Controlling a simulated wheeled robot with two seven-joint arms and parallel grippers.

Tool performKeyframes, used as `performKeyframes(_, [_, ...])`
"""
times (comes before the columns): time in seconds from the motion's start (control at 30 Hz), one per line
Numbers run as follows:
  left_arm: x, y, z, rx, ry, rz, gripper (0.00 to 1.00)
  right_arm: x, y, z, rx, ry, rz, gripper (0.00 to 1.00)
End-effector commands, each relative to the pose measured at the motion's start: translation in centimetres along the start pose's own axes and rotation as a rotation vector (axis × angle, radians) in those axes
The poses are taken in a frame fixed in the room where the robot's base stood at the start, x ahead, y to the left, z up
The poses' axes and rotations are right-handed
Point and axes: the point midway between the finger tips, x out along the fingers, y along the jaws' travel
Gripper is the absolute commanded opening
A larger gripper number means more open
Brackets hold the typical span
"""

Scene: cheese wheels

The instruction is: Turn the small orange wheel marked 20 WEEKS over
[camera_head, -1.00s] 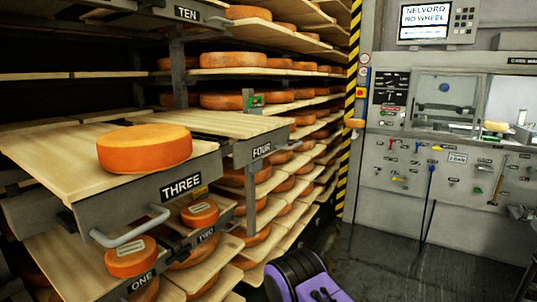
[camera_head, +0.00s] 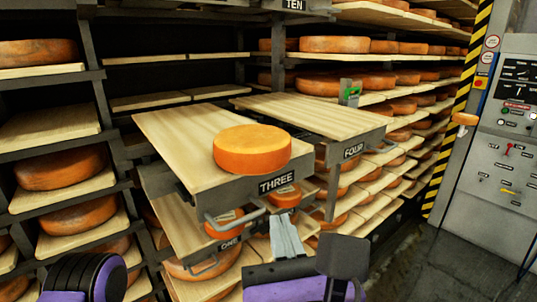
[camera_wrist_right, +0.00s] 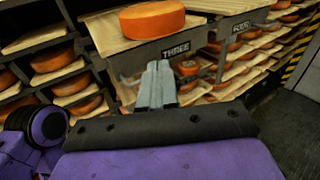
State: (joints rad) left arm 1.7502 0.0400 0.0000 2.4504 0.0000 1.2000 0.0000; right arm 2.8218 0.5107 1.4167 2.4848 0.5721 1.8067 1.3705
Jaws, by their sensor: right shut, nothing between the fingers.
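Two small orange wheels with pale labels show in the head view: one (camera_head: 222,223) above the ONE plate, partly hidden by the THREE board's handle, and one (camera_head: 285,196) farther right, below the THREE plate. I cannot read either label, so I cannot tell which is marked 20 WEEKS. The right-hand one also shows in the right wrist view (camera_wrist_right: 187,68). My right gripper (camera_head: 283,214) is shut and empty, its pale fingers pointing up toward the small wheels, just below the right-hand one in the picture. Its fingers also show in the wrist view (camera_wrist_right: 158,64). My left gripper is not in view.
A large orange wheel (camera_head: 252,149) sits on the pulled-out THREE board (camera_head: 170,130), which overhangs the small wheels. Racks of large wheels stand around. Open floor (camera_head: 430,270) lies at right, before a grey control panel (camera_head: 510,150).

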Motion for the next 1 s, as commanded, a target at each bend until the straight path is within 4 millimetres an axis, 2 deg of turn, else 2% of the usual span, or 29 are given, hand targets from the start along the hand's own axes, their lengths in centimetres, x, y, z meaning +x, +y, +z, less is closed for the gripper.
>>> performKeyframes(0.07, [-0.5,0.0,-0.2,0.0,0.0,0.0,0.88,-0.8,0.1,1.4,0.046,-0.026,0.006,0.0])
performKeyframes(0.17, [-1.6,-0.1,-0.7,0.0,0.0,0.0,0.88,0.0,0.1,2.0,0.056,-0.027,0.005,0.0])
performKeyframes(0.27, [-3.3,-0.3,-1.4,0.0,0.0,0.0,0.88,1.8,0.1,2.2,0.052,-0.025,0.006,0.0])
performKeyframes(0.5, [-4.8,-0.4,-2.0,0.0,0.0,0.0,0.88,7.2,0.2,1.9,0.052,-0.026,0.006,0.0])
performKeyframes(0.7, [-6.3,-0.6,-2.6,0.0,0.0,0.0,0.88,11.0,0.3,2.0,0.05,-0.027,0.008,0.0])
performKeyframes(0.83, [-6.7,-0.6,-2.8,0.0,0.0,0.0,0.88,12.4,0.3,1.9,0.051,-0.028,0.008,0.0])
performKeyframes(1.0, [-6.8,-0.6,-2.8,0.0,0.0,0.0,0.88,13.0,0.3,1.7,0.051,-0.028,0.009,0.0])
